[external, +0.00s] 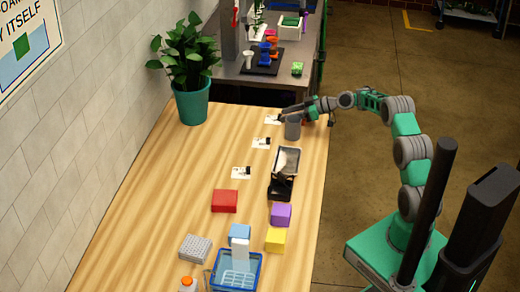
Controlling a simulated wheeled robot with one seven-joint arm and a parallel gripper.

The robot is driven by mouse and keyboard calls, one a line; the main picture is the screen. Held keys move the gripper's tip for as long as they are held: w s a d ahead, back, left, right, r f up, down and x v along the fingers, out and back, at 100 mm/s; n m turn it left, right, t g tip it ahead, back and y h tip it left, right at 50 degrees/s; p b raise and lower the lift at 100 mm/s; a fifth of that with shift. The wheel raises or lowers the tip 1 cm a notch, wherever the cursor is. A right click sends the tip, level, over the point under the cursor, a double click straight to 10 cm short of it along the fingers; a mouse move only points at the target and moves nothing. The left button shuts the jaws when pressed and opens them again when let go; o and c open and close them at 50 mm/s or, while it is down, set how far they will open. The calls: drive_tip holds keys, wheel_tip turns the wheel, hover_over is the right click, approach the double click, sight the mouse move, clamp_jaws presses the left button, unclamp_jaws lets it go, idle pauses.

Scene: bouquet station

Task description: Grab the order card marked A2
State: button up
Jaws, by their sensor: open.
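Three white cards with small dark marks lie in a row on the wooden table: a far card (272,119), a middle card (261,143) and a near card (241,172). The print is too small to read, so I cannot tell which is A2. My gripper (287,113) is open at the far end of the table, just right of the far card. It is above or beside a grey cup (292,131); the height gap is unclear. My arm reaches in from the right.
A metal tray (286,162) on a black stand is right of the cards. Nearer are a red box (224,201), purple block (281,214), yellow block (275,239) and blue basket (259,272). A potted plant (192,100) stands at the far left. The table's left side is clear.

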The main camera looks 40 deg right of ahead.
drive_tip(key=shift+w+a+f, duration=0.25)
drive_tip(key=shift+w+a, duration=0.2)
drive_tip(key=shift+w, duration=0.05)
drive_tip(key=shift+c, duration=0.3)
clamp_jaws()
